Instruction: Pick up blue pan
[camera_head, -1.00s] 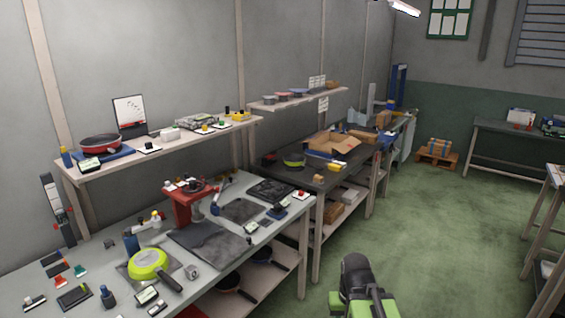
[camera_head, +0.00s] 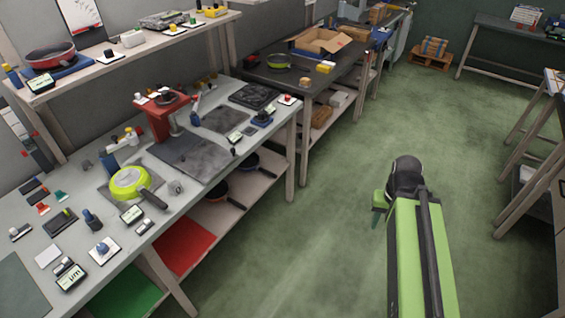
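A dark pan with a bluish rim (camera_head: 248,161) sits on the lower shelf under the near workbench, partly hidden by the bench top. Its dark handle points right toward the shelf's front edge. Beside it, nearer to me, is a pan with a reddish rim (camera_head: 217,189). My green and black arm is at the lower right over the open floor, well apart from the pans.
A lime-green pan (camera_head: 129,182) lies on the near workbench (camera_head: 215,165). A red pan (camera_head: 50,56) stands on the upper shelf. Another green-rimmed pan (camera_head: 280,61) is on the far bench. Bench legs flank the lower shelf (camera_head: 240,198). The green floor (camera_head: 320,240) is clear.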

